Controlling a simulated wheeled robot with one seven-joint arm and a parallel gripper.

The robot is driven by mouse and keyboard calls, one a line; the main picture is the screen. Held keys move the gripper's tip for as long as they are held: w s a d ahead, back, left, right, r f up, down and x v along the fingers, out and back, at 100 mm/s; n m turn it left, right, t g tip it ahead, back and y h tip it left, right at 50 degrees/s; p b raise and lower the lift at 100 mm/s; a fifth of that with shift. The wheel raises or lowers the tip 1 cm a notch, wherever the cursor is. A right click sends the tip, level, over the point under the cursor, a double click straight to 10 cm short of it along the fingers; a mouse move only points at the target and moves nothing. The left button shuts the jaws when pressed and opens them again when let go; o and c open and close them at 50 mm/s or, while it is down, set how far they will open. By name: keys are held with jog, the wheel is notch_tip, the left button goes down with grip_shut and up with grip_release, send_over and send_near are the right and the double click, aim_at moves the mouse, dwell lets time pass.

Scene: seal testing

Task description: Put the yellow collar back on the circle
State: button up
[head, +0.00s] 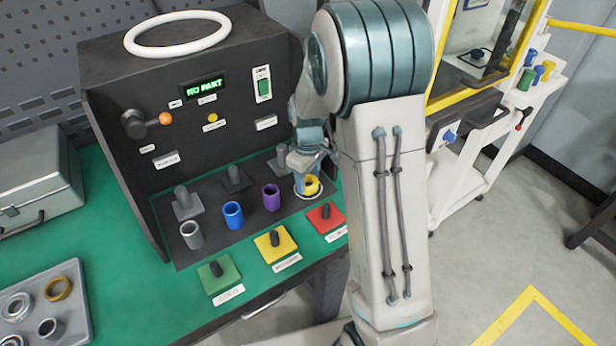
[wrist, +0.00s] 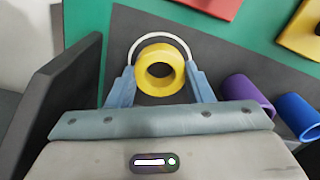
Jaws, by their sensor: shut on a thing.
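The yellow collar (head: 312,184) is at the right end of the row of collars on the dark panel, under my gripper. In the wrist view the yellow collar (wrist: 160,71) sits between the two blue fingers of my gripper (wrist: 159,82), which are shut on it. The white circle (wrist: 160,40) is marked on the dark panel and its far arc shows beyond the collar. The circle also shows in the head view (head: 309,196) around the collar's base. I cannot tell whether the collar touches the panel.
The purple collar (head: 271,197), blue collar (head: 233,215) and grey collar (head: 191,235) stand in a row to the left. Green (head: 220,280), yellow (head: 275,245) and red (head: 326,218) pads lie in front. The black tester (head: 180,100) with a "NO PART" display rises behind.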

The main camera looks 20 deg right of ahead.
jog(key=shift+f, duration=0.1)
jog(key=o, duration=1.3)
notch_tip(320, 180, up, 12)
jog(key=s+r+m+t, duration=0.1)
jog(key=s+m, duration=0.1)
jog(key=s, duration=0.5)
jog(key=s+r+m, duration=0.1)
jog(key=s+m, duration=0.2)
jog(key=s, duration=0.3)
jog(key=s+r+m+t, duration=0.1)
jog(key=s+m, duration=0.2)
jog(key=s, duration=0.4)
jog(key=shift+s+a+t, duration=0.1)
jog(key=shift+s+t, duration=0.2)
